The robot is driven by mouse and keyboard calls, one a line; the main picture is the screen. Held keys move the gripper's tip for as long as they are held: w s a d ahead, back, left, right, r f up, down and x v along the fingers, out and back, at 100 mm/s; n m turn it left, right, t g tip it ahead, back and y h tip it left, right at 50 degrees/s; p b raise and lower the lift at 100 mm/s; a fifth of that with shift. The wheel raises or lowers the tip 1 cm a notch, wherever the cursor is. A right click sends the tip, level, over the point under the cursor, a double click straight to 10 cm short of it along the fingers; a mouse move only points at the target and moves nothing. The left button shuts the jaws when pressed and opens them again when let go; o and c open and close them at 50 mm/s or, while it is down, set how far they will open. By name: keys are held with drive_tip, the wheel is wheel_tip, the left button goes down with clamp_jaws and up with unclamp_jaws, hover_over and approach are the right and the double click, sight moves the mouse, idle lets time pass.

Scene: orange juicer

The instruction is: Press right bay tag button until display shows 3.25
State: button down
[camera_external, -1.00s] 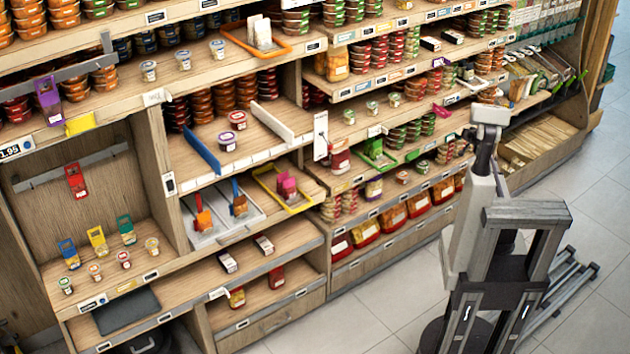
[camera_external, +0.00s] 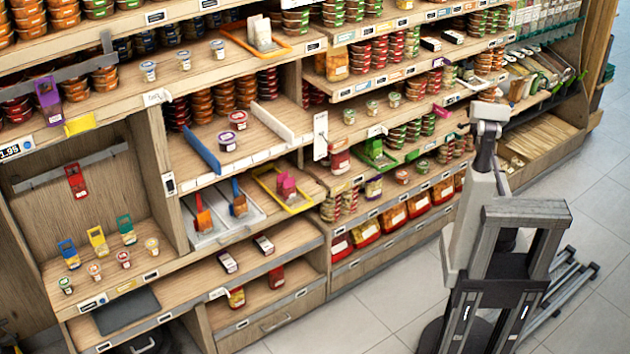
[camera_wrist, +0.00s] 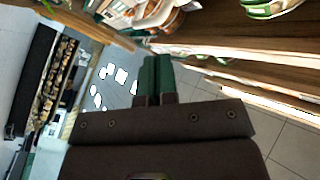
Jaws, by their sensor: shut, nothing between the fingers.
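My gripper (camera_wrist: 157,75) shows in the wrist view with its two dark green fingers together, shut and empty. It points past a wooden shelf edge, and no tag or button shows at its fingertips. In the external view my arm stands at the right bay and the fingers cannot be made out. Small price tags line the right bay's shelf edges, such as a white tag (camera_external: 345,37) on the upper shelf. A larger white tag (camera_external: 320,136) hangs on the post between bays. Which one is the right bay tag, its button and its reading cannot be told.
A display reading about 1.95 (camera_external: 12,150) is on the left bay. Jars and packages fill the shelves. The tiled floor (camera_external: 375,310) in front is clear.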

drive_tip(key=w+a, duration=0.5)
drive_tip(key=w, duration=0.1)
idle(2.1)
drive_tip(key=shift+w+a, duration=0.2)
drive_tip(key=shift+w, duration=0.05)
drive_tip(key=shift+w+a, duration=0.3)
drive_tip(key=shift+w, duration=0.05)
idle(0.6)
drive_tip(key=shift+s+d, duration=0.55)
drive_tip(key=shift+s, duration=0.1)
drive_tip(key=shift+s+d, duration=1.65)
drive_tip(key=shift+s, duration=0.3)
